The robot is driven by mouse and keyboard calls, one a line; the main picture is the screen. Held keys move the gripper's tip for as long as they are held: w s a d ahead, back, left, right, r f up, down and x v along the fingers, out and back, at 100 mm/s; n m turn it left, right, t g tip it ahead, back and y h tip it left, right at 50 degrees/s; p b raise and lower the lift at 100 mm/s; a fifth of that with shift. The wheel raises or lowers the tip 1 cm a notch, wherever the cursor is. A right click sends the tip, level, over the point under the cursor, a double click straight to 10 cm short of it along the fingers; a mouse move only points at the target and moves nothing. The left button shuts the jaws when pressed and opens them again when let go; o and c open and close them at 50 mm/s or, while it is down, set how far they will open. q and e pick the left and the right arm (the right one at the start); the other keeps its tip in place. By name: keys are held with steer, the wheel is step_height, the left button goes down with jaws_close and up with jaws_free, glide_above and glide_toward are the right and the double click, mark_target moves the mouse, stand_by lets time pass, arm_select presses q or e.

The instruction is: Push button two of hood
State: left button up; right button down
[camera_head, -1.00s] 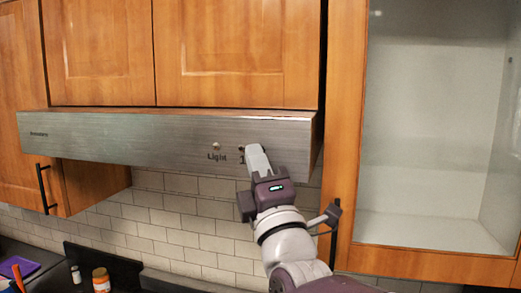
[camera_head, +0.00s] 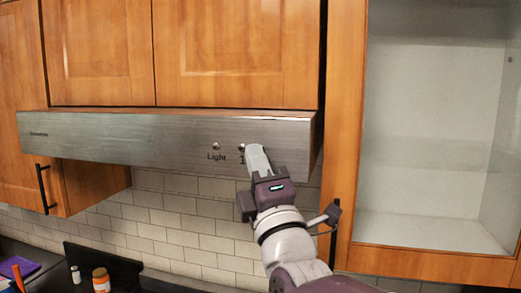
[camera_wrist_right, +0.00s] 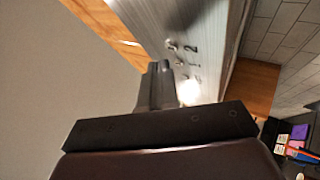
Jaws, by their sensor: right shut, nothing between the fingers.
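The steel hood (camera_head: 120,137) hangs under the wooden cabinets in the head view. Its front panel carries a button (camera_head: 216,147) marked Light and another button (camera_head: 241,149) above a "1". My right gripper (camera_head: 254,148) is shut and empty, its fingertips in front of the panel just right of button 1. The fingers and hand hide the panel behind them, so button two is not visible in the head view. In the right wrist view the closed fingers (camera_wrist_right: 158,68) point at the hood panel (camera_wrist_right: 215,25), near its printed numbers. Whether the tips touch cannot be told. My left gripper is out of view.
A cabinet with an open-looking white interior (camera_head: 430,130) stands to the right of the hood. Wooden cabinet doors (camera_head: 235,50) lie above it. A tiled wall (camera_head: 190,220) is below, with an orange jar (camera_head: 101,281) on the dark counter.

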steer(key=shift+w, duration=0.1)
steer(key=shift+w+d, duration=0.1)
steer(key=shift+w, duration=0.25)
steer(key=shift+w+b, duration=0.15)
steer(key=shift+b, duration=0.2)
steer(key=shift+s+b, duration=0.4)
steer(key=shift+s, duration=0.25)
steer(key=shift+s, duration=0.1)
